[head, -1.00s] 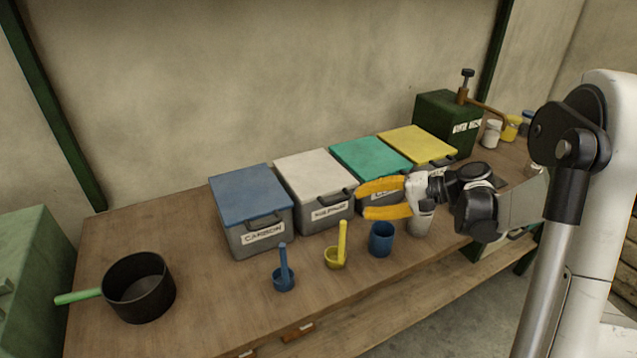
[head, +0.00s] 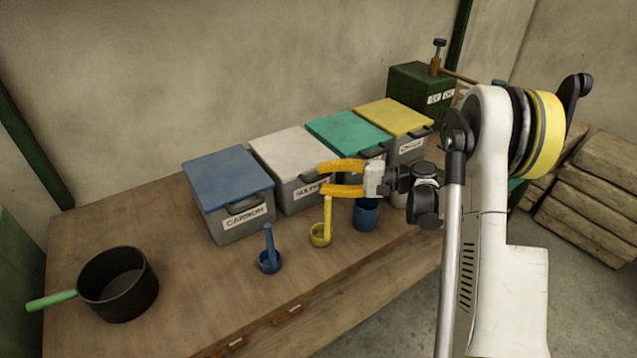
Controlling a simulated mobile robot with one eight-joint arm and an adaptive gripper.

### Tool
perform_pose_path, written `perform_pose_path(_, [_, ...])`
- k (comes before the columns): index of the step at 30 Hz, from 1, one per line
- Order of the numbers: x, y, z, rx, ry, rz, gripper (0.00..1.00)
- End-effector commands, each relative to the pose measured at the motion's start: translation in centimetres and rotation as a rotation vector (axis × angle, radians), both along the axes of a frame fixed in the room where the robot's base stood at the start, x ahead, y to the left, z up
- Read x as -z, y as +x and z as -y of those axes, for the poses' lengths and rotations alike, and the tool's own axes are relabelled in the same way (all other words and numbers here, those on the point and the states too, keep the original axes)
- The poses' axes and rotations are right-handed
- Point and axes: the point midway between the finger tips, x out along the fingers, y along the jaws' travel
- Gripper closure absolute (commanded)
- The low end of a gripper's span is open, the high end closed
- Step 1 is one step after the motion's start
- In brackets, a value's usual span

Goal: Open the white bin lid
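The white bin lid (head: 290,150) lies shut on a grey bin (head: 297,193) with a label reading "SULPH…", between the blue-lidded and green-lidded bins. A dark handle shows at the front of the lid, partly hidden by my gripper. My gripper (head: 321,178) has orange fingers spread apart and pointing left. It is open, with nothing held between the fingers. It hovers at the front right of the white-lidded bin and covers part of its front in the picture. I cannot tell whether a finger touches the handle.
The blue-lidded bin (head: 228,178) stands left, green (head: 347,133) and yellow (head: 393,117) lids right. A blue scoop (head: 269,258), yellow scoop (head: 321,234) and blue cup (head: 366,214) stand in front. A black pan (head: 117,284) is far left. The wooden table (head: 190,290) has bare room between pan and scoops.

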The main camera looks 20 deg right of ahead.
Motion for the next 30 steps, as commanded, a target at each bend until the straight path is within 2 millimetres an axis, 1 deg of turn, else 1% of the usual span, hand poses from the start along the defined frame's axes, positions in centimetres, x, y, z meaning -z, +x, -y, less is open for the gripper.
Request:
perform_pose_path(1, [0.21,0.23,-0.53,-0.001,0.0,0.0,0.66])
perform_pose_path(4, [0.22,0.52,-1.09,-0.001,0.0,0.0,0.66])
perform_pose_path(13, [0.14,0.65,-1.28,0.001,0.0,0.0,0.66])
perform_pose_path(14, [0.14,0.65,-1.28,0.001,0.0,0.0,0.73])
perform_pose_path(15, [0.14,0.65,-1.27,0.001,0.0,0.0,0.85])
perform_pose_path(16, [0.15,0.65,-1.27,0.001,0.0,0.0,0.95])
perform_pose_path(17, [0.15,0.65,-1.27,0.001,0.0,0.0,1.0])
perform_pose_path(26, [0.11,0.66,-1.27,0.001,-0.001,-0.001,1.0])
perform_pose_path(30, [-0.45,0.68,-1.28,0.001,-0.005,-0.015,1.0])
